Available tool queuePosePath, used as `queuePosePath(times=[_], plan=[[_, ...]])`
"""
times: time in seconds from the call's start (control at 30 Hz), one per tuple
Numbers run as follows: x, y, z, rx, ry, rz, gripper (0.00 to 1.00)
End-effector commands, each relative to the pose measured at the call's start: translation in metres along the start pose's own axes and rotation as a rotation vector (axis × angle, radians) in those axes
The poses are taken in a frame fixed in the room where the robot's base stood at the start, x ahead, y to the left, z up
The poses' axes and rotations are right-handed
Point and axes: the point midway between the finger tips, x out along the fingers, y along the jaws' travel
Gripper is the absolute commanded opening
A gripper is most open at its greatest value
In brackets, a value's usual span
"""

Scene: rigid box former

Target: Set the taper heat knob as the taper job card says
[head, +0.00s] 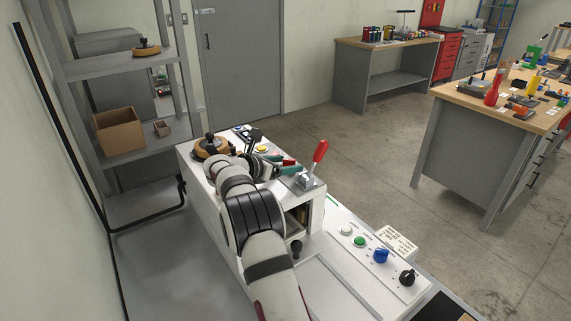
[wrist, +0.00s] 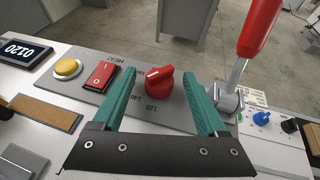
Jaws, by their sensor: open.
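A red knob (wrist: 159,83) sits on the grey plate with the lettering HEAT beside it. Its pale pointer mark is at its upper left in the wrist view. Scale numbers show near it, 120 among them, partly hidden by a finger. My gripper (wrist: 160,78) is open, its teal fingers on either side of the knob with visible gaps. In the head view my gripper (head: 279,163) is over the machine top. A white card (head: 397,241) with small, unreadable text stands behind the blue knob; I cannot tell whether it is the taper job card.
A red-handled lever (head: 319,152) rises close right of my gripper. A red rocker switch (wrist: 101,75), yellow button (wrist: 68,68) and digital display (wrist: 22,52) lie left. A blue knob (head: 381,256), black knob (head: 407,277) and green button (head: 359,241) are on the front panel.

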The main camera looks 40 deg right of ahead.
Motion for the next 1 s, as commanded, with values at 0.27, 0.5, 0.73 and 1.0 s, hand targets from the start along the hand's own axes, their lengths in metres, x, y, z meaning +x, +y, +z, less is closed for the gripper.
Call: queuePosePath(times=[0.27,0.5,0.73,1.0], plan=[[-0.053,0.001,0.001,0.000,0.000,0.005,0.75],[-0.127,0.001,0.001,0.001,-0.001,0.004,0.75],[-0.156,0.000,0.000,0.001,-0.001,0.001,0.75],[-0.157,0.000,0.000,0.000,-0.001,0.001,0.75]])
